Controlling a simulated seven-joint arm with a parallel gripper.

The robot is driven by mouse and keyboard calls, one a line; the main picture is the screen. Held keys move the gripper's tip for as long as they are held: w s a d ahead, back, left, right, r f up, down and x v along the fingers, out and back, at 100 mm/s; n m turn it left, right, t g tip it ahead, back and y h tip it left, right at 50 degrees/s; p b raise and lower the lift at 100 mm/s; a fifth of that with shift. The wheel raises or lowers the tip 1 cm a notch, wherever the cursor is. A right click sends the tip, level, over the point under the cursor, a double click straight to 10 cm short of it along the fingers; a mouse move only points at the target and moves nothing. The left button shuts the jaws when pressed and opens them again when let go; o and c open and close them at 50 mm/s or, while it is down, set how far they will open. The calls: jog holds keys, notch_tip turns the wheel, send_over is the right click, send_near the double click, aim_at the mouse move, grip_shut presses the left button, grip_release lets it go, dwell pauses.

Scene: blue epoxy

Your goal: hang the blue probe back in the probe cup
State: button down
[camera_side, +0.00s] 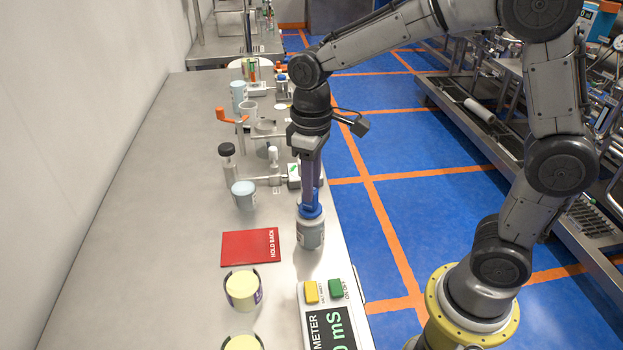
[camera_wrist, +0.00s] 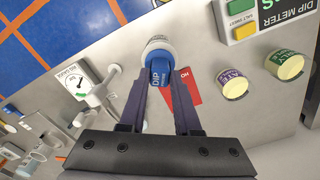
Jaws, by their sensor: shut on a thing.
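The blue probe (camera_wrist: 160,73), marked DIP, is between the fingers of my gripper (camera_wrist: 159,88) in the wrist view. My gripper (camera_side: 312,198) is shut on it and points down in the side view. The probe's blue part (camera_side: 312,211) shows at the mouth of a pale grey cup (camera_side: 311,234) near the bench's right edge. The cup's white rim (camera_wrist: 158,45) shows around the probe in the wrist view. The probe's lower end is hidden, so I cannot tell how deep it sits.
The dip meter (camera_side: 325,318) with yellow and green buttons stands in front. A red HOLD BACK card (camera_side: 250,247) lies left of the cup. Two cups with pale yellow tops (camera_side: 243,290) stand nearer the front. A pale jar (camera_side: 243,196) and clamp stands are behind.

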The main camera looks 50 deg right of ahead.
jog(key=shift+f, duration=0.5)
jog(key=c, duration=0.5)
grip_release()
jog(key=shift+c, duration=0.2)
jog(key=shift+r, duration=2.5)
notch_tip(320, 180, up, 14)
